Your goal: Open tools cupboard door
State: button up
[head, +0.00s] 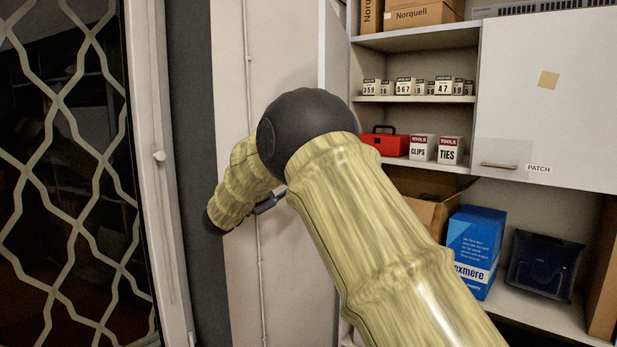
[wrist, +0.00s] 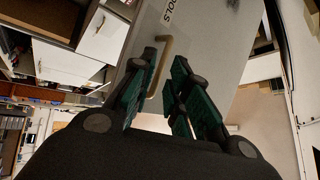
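The tools cupboard door (wrist: 222,45) is a pale grey panel in the wrist view, with an upside-down, partly cut-off label (wrist: 177,12) that seems to read TOOLS. Its brass bar handle (wrist: 159,68) shows between the fingers of my gripper (wrist: 163,62). The fingers are apart; I cannot tell whether either touches the handle. In the head view my arm hides most of the gripper. There, a pale panel (head: 334,45) stands out at the left of open shelves, seemingly this door swung open.
The open shelves hold a red toolbox (head: 385,141), boxes marked TOOLS (head: 450,150) and number cards (head: 403,87). A closed door marked PATCH (head: 545,100) is at the right. Below are a blue box (head: 473,245) and a dark case (head: 543,265). A lattice-covered door (head: 70,150) is at the left.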

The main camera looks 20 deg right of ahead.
jog(key=s+a+f+n+t+y+b, duration=0.1)
jog(key=s+f+n+t+y+b, duration=0.35)
jog(key=n+t, duration=1.55)
jog(key=d+p+x, duration=0.1)
jog(key=p+x, duration=0.7)
jog(key=shift+w+d+f+y+p, duration=0.15)
jog(key=shift+w+f+y+p, duration=0.1)
jog(key=shift+y+p, duration=0.1)
grip_shut()
